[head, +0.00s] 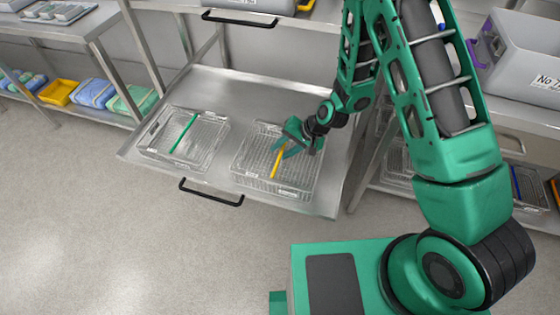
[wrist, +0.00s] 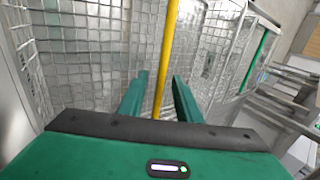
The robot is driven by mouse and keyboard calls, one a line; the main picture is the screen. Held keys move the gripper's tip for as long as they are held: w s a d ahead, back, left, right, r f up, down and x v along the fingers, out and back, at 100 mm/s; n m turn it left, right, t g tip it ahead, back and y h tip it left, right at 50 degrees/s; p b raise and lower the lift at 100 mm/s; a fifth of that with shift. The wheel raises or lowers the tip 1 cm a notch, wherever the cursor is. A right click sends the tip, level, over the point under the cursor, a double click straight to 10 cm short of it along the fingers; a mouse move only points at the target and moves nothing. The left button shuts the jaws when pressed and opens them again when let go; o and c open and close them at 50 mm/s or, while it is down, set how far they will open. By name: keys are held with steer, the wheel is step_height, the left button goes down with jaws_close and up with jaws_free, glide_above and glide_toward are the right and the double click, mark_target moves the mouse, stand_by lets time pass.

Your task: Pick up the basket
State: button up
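Two wire mesh baskets sit side by side on a pulled-out metal shelf. The right basket (head: 262,158) has a yellow bar across it, and the left basket (head: 212,143) has a green bar. My gripper (head: 287,150) is over the right basket, by the yellow bar (head: 274,164). In the wrist view the yellow bar (wrist: 165,52) runs between the two green fingers (wrist: 160,95), which stand apart on either side of it. Mesh (wrist: 90,60) fills the view beyond. Whether the fingers touch the bar cannot be told.
The shelf (head: 235,87) has a black front handle (head: 211,192) and bare metal behind the baskets. A rack with blue, yellow and green packs (head: 97,93) stands at the left. A grey bin (head: 520,60) is at the right. The floor in front is clear.

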jaws_close()
steer(key=shift+r, duration=0.1)
